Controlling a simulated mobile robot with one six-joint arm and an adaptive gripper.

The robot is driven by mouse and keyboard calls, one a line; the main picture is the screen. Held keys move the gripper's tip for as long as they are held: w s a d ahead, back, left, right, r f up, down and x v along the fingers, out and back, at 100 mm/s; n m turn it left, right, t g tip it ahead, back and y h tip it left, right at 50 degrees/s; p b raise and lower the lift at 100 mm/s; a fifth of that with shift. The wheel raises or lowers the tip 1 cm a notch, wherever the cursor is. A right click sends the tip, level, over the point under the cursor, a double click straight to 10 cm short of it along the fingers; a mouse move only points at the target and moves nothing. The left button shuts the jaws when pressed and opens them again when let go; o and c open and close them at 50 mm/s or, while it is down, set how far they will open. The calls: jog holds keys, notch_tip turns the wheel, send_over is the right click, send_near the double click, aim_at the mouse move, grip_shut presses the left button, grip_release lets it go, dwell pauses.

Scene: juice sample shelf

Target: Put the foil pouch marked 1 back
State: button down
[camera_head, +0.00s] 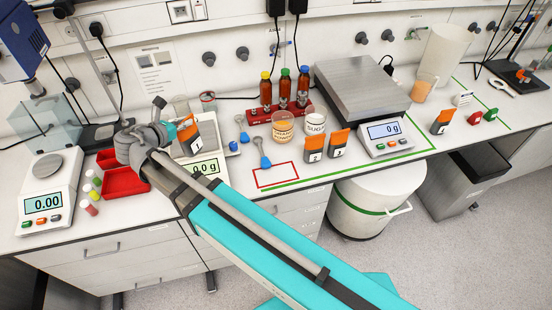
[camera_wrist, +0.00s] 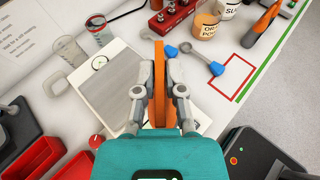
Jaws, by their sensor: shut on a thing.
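My gripper (camera_wrist: 162,92) is shut on an upright foil pouch (camera_wrist: 159,70), seen edge-on as an orange strip between the fingers in the wrist view. In the head view the orange-topped, grey pouch (camera_head: 206,128) is partly hidden by my arm; its number cannot be read. It is at a kitchen-type balance (camera_head: 207,168), whose display reads about 0.0 g; its pale pan (camera_wrist: 108,88) lies below and left of the pouch in the wrist view. An empty red outline (camera_head: 276,176) is marked on the bench, also seen in the wrist view (camera_wrist: 232,76).
Two similar pouches (camera_head: 314,148) (camera_head: 338,141) stand right of the red outline, another pouch (camera_head: 440,122) farther right. Blue scoops (camera_head: 264,154), jars (camera_head: 283,127) and a red bottle rack (camera_head: 278,112) stand behind. Red trays (camera_head: 124,183) and small vials (camera_head: 90,208) lie left.

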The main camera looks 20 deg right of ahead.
aim_at(189, 137)
jog(key=shift+f+b, duration=1)
jog(key=shift+f, duration=0.5)
